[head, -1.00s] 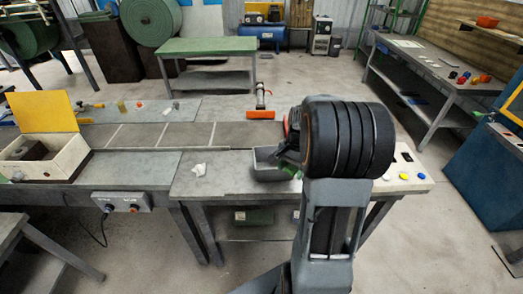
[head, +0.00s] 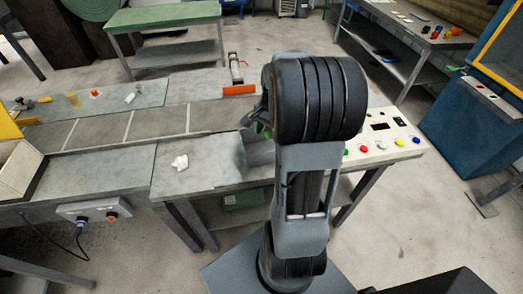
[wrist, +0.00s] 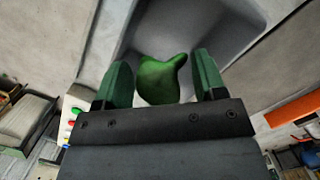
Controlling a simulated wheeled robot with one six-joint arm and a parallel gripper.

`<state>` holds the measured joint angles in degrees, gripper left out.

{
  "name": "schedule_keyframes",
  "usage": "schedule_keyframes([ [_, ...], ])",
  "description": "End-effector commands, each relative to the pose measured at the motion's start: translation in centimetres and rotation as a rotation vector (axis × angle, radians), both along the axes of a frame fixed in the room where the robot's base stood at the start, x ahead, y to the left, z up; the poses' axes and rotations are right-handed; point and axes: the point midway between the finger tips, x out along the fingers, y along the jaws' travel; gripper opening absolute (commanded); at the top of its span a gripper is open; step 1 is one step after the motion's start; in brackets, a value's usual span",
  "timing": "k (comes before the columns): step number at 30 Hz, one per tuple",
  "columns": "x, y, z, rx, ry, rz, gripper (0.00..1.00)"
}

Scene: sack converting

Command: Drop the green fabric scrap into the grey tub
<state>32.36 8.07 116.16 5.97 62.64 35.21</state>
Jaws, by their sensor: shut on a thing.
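The green fabric scrap (wrist: 162,78) is a crumpled piece between the two green-padded fingers of my gripper (wrist: 162,60) in the wrist view. My gripper is shut on it. The grey tub (wrist: 226,22) lies beyond the scrap in the wrist view, its smooth inside facing the camera. In the head view the tub (head: 258,153) stands on the bench, partly hidden by my arm. A bit of the green scrap (head: 265,130) shows just above the tub there, and the fingers are mostly hidden by my wrist. Whether the scrap touches the tub cannot be told.
A crumpled white piece (head: 180,162) lies on the bench left of the tub. A control panel with coloured buttons (head: 385,145) is at the right. An orange-based fixture (head: 239,88) stands behind the tub. The bench between the white piece and the tub is clear.

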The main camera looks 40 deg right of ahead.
Motion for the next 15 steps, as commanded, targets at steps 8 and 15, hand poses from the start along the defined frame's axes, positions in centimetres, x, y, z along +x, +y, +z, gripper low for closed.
schedule_keyframes([
  [8, -0.04, -0.06, -1.92, 0.001, 0.001, -0.002, 0.42],
  [15, -0.03, -0.05, -1.82, 0.001, 0.000, -0.001, 0.67],
])
